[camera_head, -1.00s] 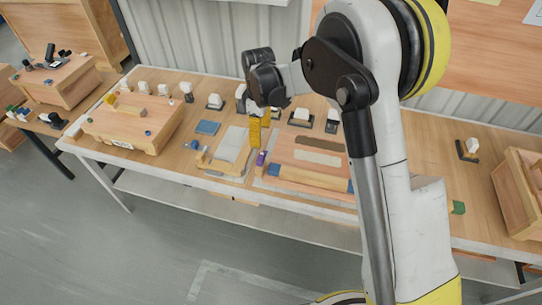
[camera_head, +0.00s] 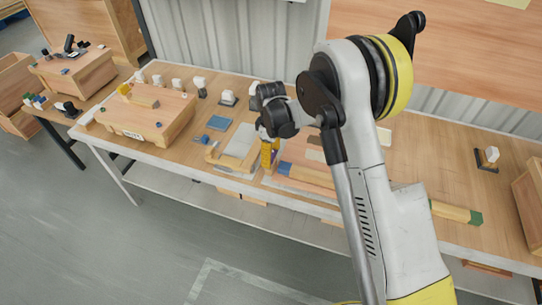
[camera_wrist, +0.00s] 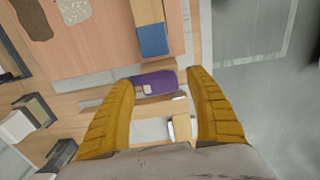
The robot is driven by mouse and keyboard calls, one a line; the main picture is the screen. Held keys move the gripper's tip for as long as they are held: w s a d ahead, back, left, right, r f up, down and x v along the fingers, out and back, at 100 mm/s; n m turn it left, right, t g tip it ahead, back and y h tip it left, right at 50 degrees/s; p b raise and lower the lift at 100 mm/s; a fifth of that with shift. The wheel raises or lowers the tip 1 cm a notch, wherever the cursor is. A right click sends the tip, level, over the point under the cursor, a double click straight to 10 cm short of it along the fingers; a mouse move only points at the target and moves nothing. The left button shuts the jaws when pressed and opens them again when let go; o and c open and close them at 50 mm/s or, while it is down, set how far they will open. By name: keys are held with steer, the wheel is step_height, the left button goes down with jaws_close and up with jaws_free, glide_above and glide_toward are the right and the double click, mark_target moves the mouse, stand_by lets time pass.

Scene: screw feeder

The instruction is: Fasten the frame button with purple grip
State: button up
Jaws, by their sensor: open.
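The purple grip (camera_wrist: 154,83) is a short block with a small pale patch, seen in the wrist view near a wooden bar. It lies between the tips of my gripper (camera_wrist: 161,79), whose two yellow fingers stand wide apart with nothing held. I cannot tell whether either finger touches it. In the head view my gripper (camera_head: 269,156) points down at the bench, between a pale grey plate and a wooden frame bar with a blue end. There the purple grip is mostly hidden by the fingers.
A blue-ended bar (camera_wrist: 152,38) lies close beyond the purple grip. A pale grey plate (camera_head: 240,141) and a blue block (camera_head: 219,123) are left of my gripper. A wooden box (camera_head: 150,113) stands further left. Several white-topped fixtures line the bench's back. The right of the bench is mostly clear.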

steer(key=shift+c, duration=0.5)
steer(key=c, duration=1.1)
steer(key=shift+m, duration=0.4)
steer(key=m, duration=0.4)
steer(key=shift+b, duration=0.3)
steer(key=m, duration=0.9)
steer(key=shift+b, duration=0.3)
steer(key=shift+m, duration=2)
